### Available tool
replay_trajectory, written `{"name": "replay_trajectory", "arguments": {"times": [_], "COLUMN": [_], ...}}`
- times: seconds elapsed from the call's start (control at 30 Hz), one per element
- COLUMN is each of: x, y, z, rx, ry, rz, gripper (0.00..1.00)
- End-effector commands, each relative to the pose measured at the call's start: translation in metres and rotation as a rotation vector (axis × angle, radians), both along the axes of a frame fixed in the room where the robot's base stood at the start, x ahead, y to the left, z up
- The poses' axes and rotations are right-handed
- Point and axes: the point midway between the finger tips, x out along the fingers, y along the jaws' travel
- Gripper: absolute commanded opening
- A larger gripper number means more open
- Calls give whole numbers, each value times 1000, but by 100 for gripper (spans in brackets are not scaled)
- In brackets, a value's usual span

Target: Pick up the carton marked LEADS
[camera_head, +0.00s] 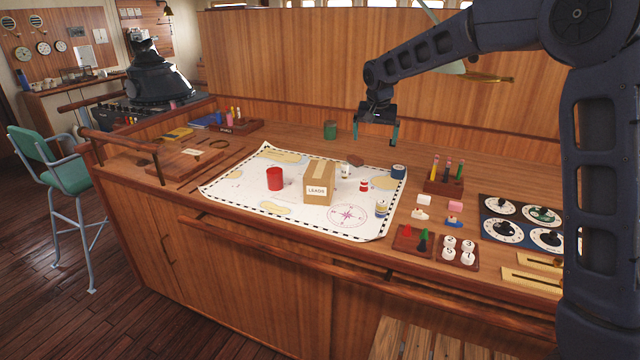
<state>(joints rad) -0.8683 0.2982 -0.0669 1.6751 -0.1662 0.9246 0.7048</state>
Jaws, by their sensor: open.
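The carton marked LEADS (318,184) is a brown cardboard box with a white label and a paler tape strip on top. It stands upright near the middle of the white chart (235,193) on the wooden desk. My gripper (377,138) is open and empty, pointing down in the air. In the picture it is above and to the right of the carton, apart from it. My arm reaches in from the right.
A red cylinder (274,179) stands left of the carton. Small spools, one of them dark blue (398,171), stand to its right on the chart. A pencil block (444,184), game pieces and a dial panel (522,222) fill the desk's right side. A green can (330,130) stands behind.

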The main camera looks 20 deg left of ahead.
Motion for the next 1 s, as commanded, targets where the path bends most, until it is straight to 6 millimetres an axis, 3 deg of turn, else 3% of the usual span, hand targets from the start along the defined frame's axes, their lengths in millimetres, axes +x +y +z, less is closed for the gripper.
{"name": "replay_trajectory", "arguments": {"times": [0.03,0.2,0.4,0.67,1.0], "x": [-4,-20,-40,-45,-32], "y": [26,100,156,173,175], "z": [-12,-45,-74,-89,-131], "rx": [-5,-13,-18,-17,-20], "ry": [2,-4,-9,-12,-11], "rz": [13,35,49,54,53], "gripper": [100,100,100,100,100]}}
